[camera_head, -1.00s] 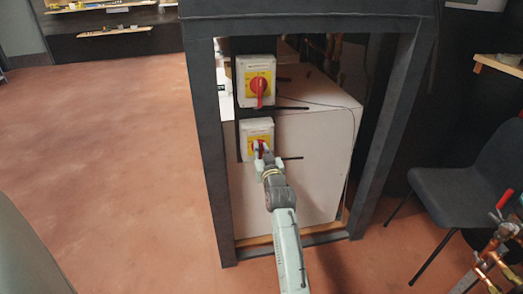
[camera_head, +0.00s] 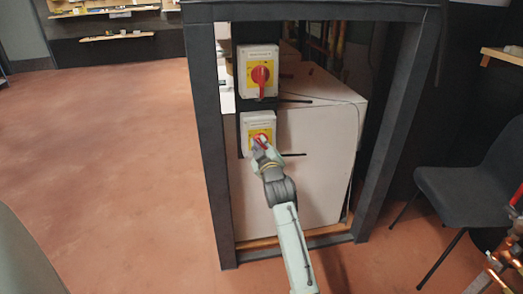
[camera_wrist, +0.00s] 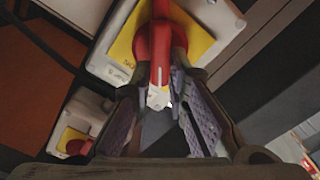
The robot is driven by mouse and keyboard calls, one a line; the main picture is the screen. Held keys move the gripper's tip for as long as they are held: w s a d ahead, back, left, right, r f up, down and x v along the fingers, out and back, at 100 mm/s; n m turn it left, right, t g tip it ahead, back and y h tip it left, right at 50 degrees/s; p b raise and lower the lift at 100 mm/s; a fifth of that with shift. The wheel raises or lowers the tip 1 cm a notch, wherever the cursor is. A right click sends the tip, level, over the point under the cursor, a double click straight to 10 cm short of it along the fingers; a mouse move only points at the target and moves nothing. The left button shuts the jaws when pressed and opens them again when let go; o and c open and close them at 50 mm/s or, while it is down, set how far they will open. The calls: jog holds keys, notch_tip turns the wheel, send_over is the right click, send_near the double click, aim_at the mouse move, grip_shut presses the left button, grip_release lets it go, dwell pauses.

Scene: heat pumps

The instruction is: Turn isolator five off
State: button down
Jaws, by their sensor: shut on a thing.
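Two white isolator boxes with yellow plates are mounted one above the other in the head view. The upper isolator (camera_head: 258,60) has its red handle (camera_head: 262,80) pointing down. My gripper (camera_head: 263,148) is at the lower isolator (camera_head: 251,121), covering most of its handle. In the wrist view, my gripper (camera_wrist: 165,104) is shut on the red handle (camera_wrist: 160,45), with its pale tip between the fingers. The held handle's box (camera_wrist: 225,20) fills the top of that view. The other isolator (camera_wrist: 88,112) shows at lower left. I cannot read the number labels.
A dark frame (camera_head: 213,150) surrounds the isolators, with a large white unit (camera_head: 315,130) behind them. A dark chair (camera_head: 455,185) and copper pipework (camera_head: 500,265) stand at right. Open reddish floor (camera_head: 110,150) lies to the left.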

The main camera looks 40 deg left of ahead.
jog(key=n+b, duration=0.1)
jog(key=n, duration=0.2)
jog(key=n+b, duration=0.1)
jog(key=n, duration=0.3)
jog(key=f+n+b, duration=0.1)
jog(key=n+b, duration=0.1)
jog(key=n, duration=0.1)
jog(key=shift+s+a+f, duration=0.1)
jog(key=shift+s+a, duration=0.1)
jog(key=shift+n, duration=0.4)
jog(key=c, duration=1.6)
grip_release()
jog(key=shift+o, duration=0.2)
jog(key=v, duration=1.2)
